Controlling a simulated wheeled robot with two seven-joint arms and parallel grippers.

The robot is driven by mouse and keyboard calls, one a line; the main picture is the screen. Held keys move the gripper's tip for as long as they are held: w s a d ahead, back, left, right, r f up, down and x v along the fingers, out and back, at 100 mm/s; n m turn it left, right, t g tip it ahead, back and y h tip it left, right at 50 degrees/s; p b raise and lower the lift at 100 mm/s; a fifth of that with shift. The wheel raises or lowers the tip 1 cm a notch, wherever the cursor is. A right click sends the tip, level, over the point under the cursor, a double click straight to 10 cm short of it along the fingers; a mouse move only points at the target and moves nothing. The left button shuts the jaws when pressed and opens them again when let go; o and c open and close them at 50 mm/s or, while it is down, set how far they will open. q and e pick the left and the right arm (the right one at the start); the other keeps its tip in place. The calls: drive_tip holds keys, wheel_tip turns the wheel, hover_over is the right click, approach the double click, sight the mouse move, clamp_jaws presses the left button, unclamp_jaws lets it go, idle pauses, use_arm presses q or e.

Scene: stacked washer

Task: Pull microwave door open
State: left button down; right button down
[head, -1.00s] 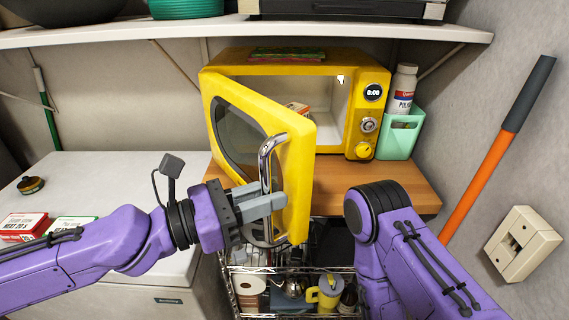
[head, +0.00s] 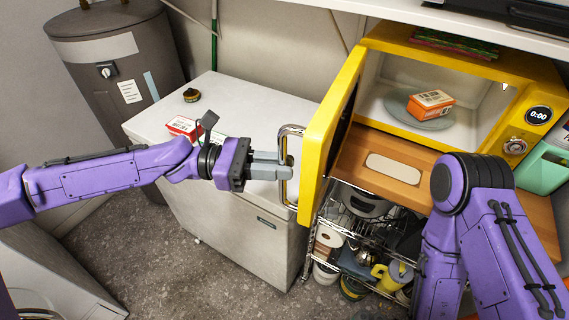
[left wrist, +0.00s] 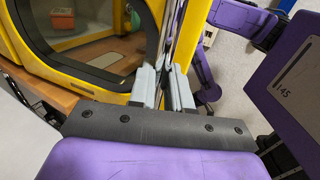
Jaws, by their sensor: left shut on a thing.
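The yellow microwave (head: 470,57) stands on a wooden counter, its inside showing an orange-and-white box (head: 431,104) on the glass turntable (head: 400,112). Its door (head: 325,125) is swung wide open toward me, seen almost edge-on in the head view. The chrome door handle (head: 287,143) faces left. My left gripper (head: 287,165) is shut on the handle; in the left wrist view its fingers (left wrist: 165,88) sit on both sides of the bar. My right arm is in front of the counter at the right; its gripper is out of view.
A white chest-like appliance (head: 255,110) stands left of the door, with small boxes and a dark tin on top. A wire rack (head: 350,235) with kitchen items is below the counter. A grey water heater (head: 115,65) stands at the far left. Speckled floor (head: 190,280) is clear in front.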

use_arm(q)
drive_tip(key=shift+w+a, duration=0.1)
drive_tip(key=c, duration=1.3)
unclamp_jaws()
drive_tip(key=shift+o, duration=0.8)
drive_tip(key=shift+w+f, duration=0.1)
drive_tip(key=shift+w, duration=0.15)
drive_tip(key=a+b, duration=0.2)
drive_tip(key=a, duration=0.8)
drive_tip(key=shift+w+a, duration=0.15)
drive_tip(key=shift+w, duration=0.1)
